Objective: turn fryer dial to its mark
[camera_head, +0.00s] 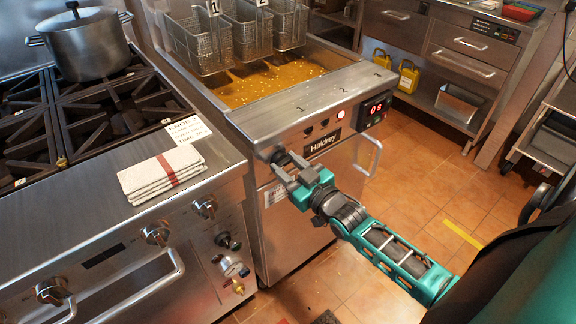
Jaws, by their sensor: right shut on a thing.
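The fryer (310,100) stands in the middle of the view, with a sloped steel front panel. Its dark dial (279,157) sits at the left end of that panel. My right gripper (285,165) reaches in from the lower right and is shut on the dial. The fingers cover much of the dial, so its pointer and mark cannot be made out. A red display (376,108) that seems to read 05 is at the panel's right end, with a lit red lamp (340,114) beside it. My left gripper is not in view.
Several wire baskets (198,45) hang over the oil (265,85). A stove (75,125) with a steel pot (82,45) stands left, with a folded towel (161,173) and a printed card (188,130) on its front ledge. The fryer's door handle (375,155) juts out. Floor at right is open.

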